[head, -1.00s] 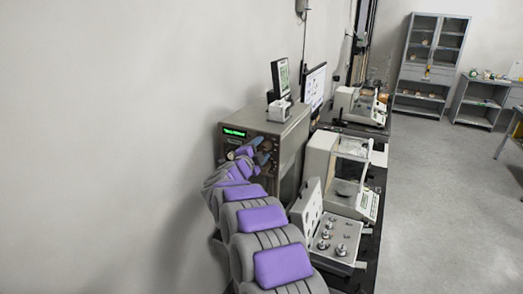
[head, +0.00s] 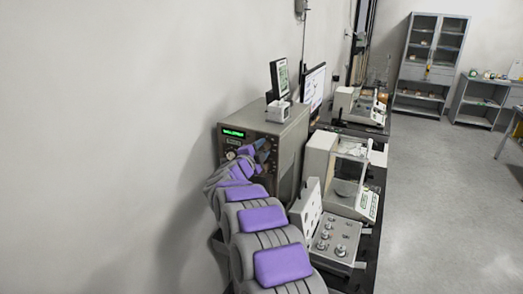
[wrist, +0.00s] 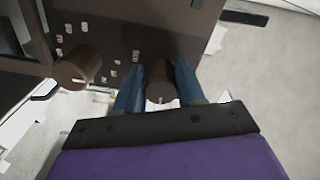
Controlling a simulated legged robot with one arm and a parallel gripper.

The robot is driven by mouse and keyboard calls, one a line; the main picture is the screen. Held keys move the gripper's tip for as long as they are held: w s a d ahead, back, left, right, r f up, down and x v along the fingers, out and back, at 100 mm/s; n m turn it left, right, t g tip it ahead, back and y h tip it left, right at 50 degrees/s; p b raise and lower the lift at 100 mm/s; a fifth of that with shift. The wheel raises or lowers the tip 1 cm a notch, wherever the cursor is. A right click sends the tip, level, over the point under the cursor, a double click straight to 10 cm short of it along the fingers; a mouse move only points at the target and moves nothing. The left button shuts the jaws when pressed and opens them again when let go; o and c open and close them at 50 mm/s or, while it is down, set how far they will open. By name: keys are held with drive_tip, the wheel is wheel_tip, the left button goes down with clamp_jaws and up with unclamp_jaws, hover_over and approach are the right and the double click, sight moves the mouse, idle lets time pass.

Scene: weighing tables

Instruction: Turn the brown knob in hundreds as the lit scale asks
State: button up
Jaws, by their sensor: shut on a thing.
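The scale (head: 290,150) is a large grey-brown box with a lit green display (head: 233,133) on its front; the digits are too small to read. In the wrist view, my gripper (wrist: 159,85) has its two blue fingers on either side of a brown knob (wrist: 159,82) and is shut on it. The knob has a pale mark at its front edge. A second brown knob (wrist: 77,68) is to the left on the same dark panel (wrist: 110,25), with pale printed marks around it. In the head view, my gripper (head: 262,149) hides the knobs.
A black display (head: 279,76) and a small white device (head: 279,110) stand on the box. To the right are a balance with a glass chamber (head: 350,165) and a case of metal weights (head: 338,238). A plain wall is on the left; open floor (head: 440,200) is on the right.

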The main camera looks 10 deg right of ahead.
drive_tip(key=shift+n+p, duration=0.3)
drive_tip(key=shift+p, duration=0.55)
drive_tip(key=n+p, duration=0.2)
drive_tip(key=p, duration=0.3)
drive_tip(key=shift+r+n, duration=0.1)
drive_tip(key=shift+n, duration=0.2)
drive_tip(key=n+p, duration=0.3)
drive_tip(key=p, duration=0.3)
drive_tip(key=shift+s, duration=0.1)
drive_tip(key=shift+f+n+p, duration=0.35)
drive_tip(key=shift+n+p, duration=0.45)
drive_tip(key=shift+f, duration=0.1)
drive_tip(key=o, duration=1)
drive_tip(key=shift+r, duration=0.2)
